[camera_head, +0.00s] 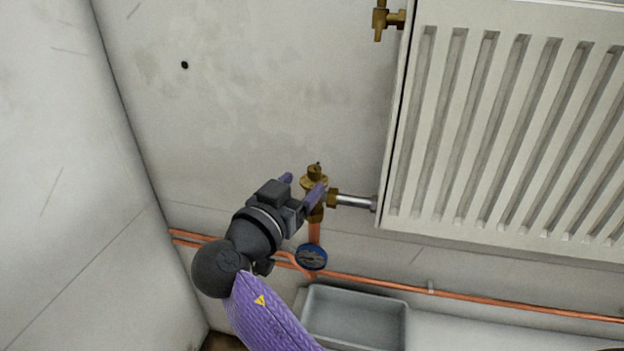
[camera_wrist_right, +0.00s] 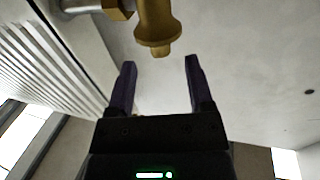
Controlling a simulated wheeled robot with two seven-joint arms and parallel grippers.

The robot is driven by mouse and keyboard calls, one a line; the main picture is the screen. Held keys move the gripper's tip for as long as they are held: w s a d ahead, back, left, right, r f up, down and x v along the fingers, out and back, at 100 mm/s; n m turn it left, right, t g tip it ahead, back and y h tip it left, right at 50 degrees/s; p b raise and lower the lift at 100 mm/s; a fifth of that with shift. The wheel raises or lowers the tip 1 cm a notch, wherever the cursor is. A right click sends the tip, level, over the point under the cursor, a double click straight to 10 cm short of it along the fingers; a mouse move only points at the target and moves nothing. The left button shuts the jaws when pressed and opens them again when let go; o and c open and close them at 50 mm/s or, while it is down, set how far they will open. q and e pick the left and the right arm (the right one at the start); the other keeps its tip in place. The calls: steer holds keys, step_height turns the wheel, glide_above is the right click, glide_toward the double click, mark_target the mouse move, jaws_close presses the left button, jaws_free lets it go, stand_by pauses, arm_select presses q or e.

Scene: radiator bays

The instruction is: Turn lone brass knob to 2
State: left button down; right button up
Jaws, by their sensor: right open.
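A brass valve with a knob (camera_head: 314,171) on top stands at the lower left corner of the radiator, on a copper riser. In the right wrist view a brass body with a flange and small end (camera_wrist_right: 155,30) shows just beyond the fingertips. My right gripper (camera_head: 303,186) is open beside the valve, and one finger overlaps it in the head view. In the right wrist view both fingers of my right gripper (camera_wrist_right: 159,64) are apart with nothing between them. The knob's markings are too small to read. My left gripper is not in view.
The white radiator (camera_head: 500,130) hangs at the right, joined to the valve by a metal pipe (camera_head: 354,201). Another brass fitting (camera_head: 387,18) is at its top left. A blue gauge (camera_head: 311,257), copper pipes (camera_head: 480,296) and a grey tray (camera_head: 357,298) lie below.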

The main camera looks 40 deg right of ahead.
mark_target(311, 176)
steer(key=x, duration=0.5)
steer(key=shift+b, duration=0.4)
jaws_close()
